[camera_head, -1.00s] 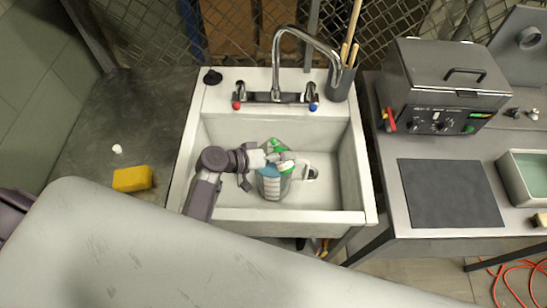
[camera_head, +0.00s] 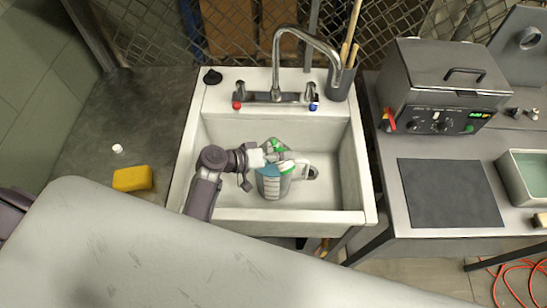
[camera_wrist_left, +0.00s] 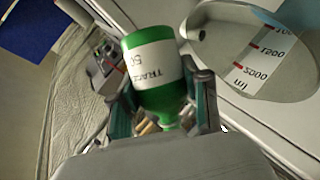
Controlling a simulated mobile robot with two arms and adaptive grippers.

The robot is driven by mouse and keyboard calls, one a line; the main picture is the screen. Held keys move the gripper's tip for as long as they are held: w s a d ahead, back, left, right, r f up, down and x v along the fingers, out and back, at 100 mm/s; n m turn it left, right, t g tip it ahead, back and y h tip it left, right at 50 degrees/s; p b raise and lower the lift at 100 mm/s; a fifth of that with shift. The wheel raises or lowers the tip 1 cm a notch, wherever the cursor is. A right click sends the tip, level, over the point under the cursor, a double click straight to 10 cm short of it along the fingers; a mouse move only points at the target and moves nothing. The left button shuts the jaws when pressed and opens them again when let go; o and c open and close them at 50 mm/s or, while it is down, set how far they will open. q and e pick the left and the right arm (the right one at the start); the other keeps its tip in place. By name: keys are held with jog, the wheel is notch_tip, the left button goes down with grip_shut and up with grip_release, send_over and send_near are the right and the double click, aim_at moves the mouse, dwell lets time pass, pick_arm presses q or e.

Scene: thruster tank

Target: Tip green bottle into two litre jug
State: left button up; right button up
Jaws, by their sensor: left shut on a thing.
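My left gripper (camera_head: 277,157) is over the sink, shut on the green bottle. The green bottle (camera_head: 276,146) shows only in part in the head view, close above the jug. In the left wrist view the green bottle (camera_wrist_left: 155,85), with a white label, lies between both fingers, its narrow neck toward the bottom of the picture. The clear two litre jug (camera_head: 272,187) stands in the sink, partly covered by the gripper. Its white, red-marked scale (camera_wrist_left: 262,50) shows at the right of the wrist view. I cannot tell whether liquid is flowing. My right gripper is out of view.
The white sink (camera_head: 232,216) surrounds the jug, with the curved tap (camera_head: 305,33) behind. A yellow sponge (camera_head: 132,178) and a small white cap (camera_head: 117,148) lie on the left counter. A grey lidded bath (camera_head: 445,80) and dark mat (camera_head: 450,193) occupy the right bench.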

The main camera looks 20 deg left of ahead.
pick_arm(q)
jog(key=shift+s+d+f+n+g+h, duration=0.1)
jog(key=shift+f+n+g+h, duration=0.05)
jog(key=shift+f+n+h, duration=0.3)
jog(key=shift+s+d+f+n+g+h, duration=0.15)
jog(key=shift+n+h, duration=0.1)
jog(key=shift+n, duration=0.3)
dwell(3.2)
jog(key=shift+d+r+n+h, duration=0.1)
jog(key=shift+r+n+h, duration=0.3)
jog(key=shift+r+n, duration=0.1)
dwell(2.0)
jog(key=shift+f+n, duration=0.15)
jog(key=shift+n, duration=0.15)
dwell(1.0)
